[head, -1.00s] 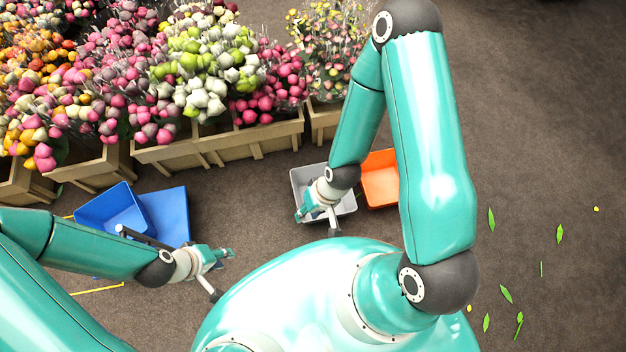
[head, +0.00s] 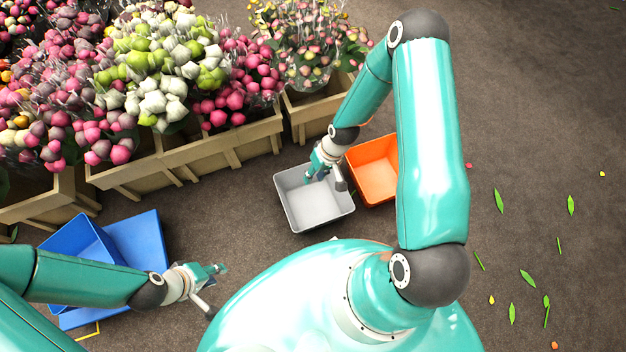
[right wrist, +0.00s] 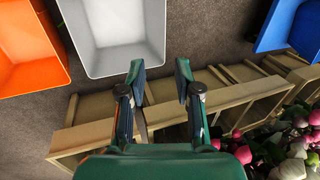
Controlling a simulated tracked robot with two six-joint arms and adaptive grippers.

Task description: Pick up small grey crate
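The small grey crate (head: 318,208) stands empty on the floor in the head view, left of the orange crate. It also shows at the top of the right wrist view (right wrist: 122,38). My right gripper (head: 328,176) appears over the crate's far side in the head view. In the right wrist view its two fingers (right wrist: 158,72) are apart with nothing between them, just beside the crate's rim. I cannot tell whether they touch it. My left gripper (head: 216,290) is open and empty above the floor, right of the blue crate.
An orange crate (head: 374,168) stands close to the grey one. A blue crate (head: 80,250) and a blue lid or panel (head: 142,240) lie at the left. Wooden planters (head: 190,158) with tulips line the back.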

